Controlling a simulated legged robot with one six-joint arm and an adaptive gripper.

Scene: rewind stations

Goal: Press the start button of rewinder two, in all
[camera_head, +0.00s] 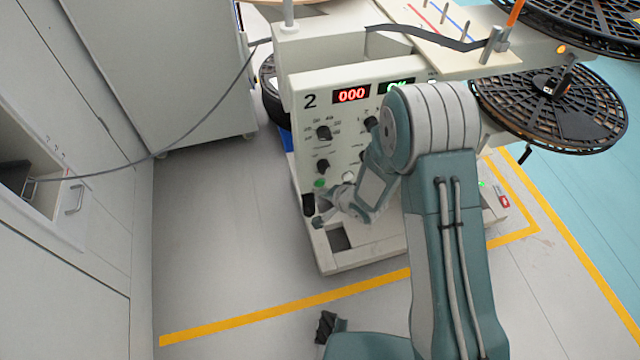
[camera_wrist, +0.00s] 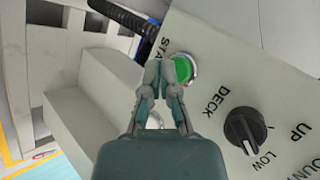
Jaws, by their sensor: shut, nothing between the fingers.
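Rewinder two (camera_head: 338,118) is a pale machine with a "2" and a red "000" display on its front panel. Its green start button (camera_head: 319,183) is low on the left of that panel. In the wrist view the green button (camera_wrist: 183,68) has a pale ring and a partly covered label beginning "STA". My gripper (camera_wrist: 165,66) is shut and empty, its fingertips overlapping the button's left edge in the picture. Whether they touch it I cannot tell. In the head view my gripper (camera_head: 322,220) is small, just below the button, by the panel's lower left.
A dark "DECK" knob (camera_wrist: 245,130) is near the button. Black perforated reels (camera_head: 550,105) stick out at the right. A grey cable (camera_head: 205,118) hangs at the left, by a pale cabinet (camera_head: 150,70). The floor in front, with its yellow line (camera_head: 280,312), is mostly clear.

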